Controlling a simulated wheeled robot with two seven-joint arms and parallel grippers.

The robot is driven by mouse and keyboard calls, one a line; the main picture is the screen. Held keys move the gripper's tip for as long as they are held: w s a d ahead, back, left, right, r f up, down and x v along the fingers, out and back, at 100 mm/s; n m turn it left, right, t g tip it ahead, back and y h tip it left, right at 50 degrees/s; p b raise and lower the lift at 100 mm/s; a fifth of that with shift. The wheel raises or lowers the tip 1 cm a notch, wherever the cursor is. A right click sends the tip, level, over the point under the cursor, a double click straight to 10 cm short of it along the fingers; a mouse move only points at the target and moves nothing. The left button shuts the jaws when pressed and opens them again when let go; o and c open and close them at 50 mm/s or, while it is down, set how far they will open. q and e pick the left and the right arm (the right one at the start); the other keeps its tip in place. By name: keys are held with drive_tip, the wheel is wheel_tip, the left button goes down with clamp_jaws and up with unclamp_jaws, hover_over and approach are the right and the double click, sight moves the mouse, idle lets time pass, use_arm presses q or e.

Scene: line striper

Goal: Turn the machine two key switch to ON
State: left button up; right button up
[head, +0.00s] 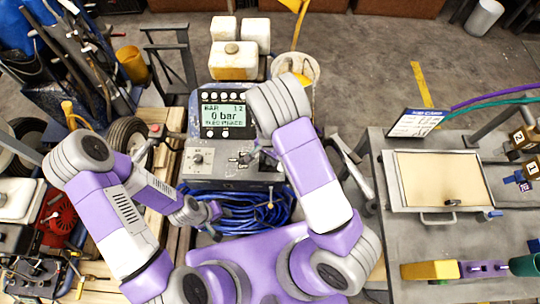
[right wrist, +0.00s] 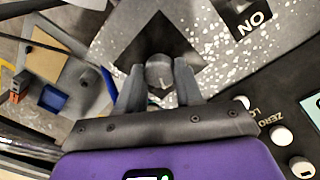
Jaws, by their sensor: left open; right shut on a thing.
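The machine's grey control panel (head: 222,172) stands in the middle of the head view, below a lit display (head: 223,115) that reads 0 bar. My right gripper (head: 256,156) reaches down to the panel's right part. In the right wrist view its fingers are shut on a small round grey switch knob (right wrist: 159,72) over a dark diamond-shaped plate (right wrist: 150,40). An ON label (right wrist: 252,19), upside down in that view, lies up and right of the knob. The key's exact angle is unclear. My left gripper (head: 214,222) is open and empty, low in front of the machine.
Another round switch (head: 198,158) is on the panel's left. Blue coiled hose (head: 240,207) lies below the panel. A grey bench (head: 400,245) with a tray stands at right. White jugs (head: 234,62) stand behind the machine. Tools and a wheel crowd the left.

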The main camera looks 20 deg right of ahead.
drive_tip(key=shift+m, duration=0.5)
drive_tip(key=o, duration=1)
drive_tip(key=shift+o, duration=0.2)
wheel_tip(320, 180, up, 8)
drive_tip(key=shift+w+f+p, duration=0.1)
drive_tip(key=shift+f+p, duration=0.1)
drive_tip(key=shift+p, duration=0.6)
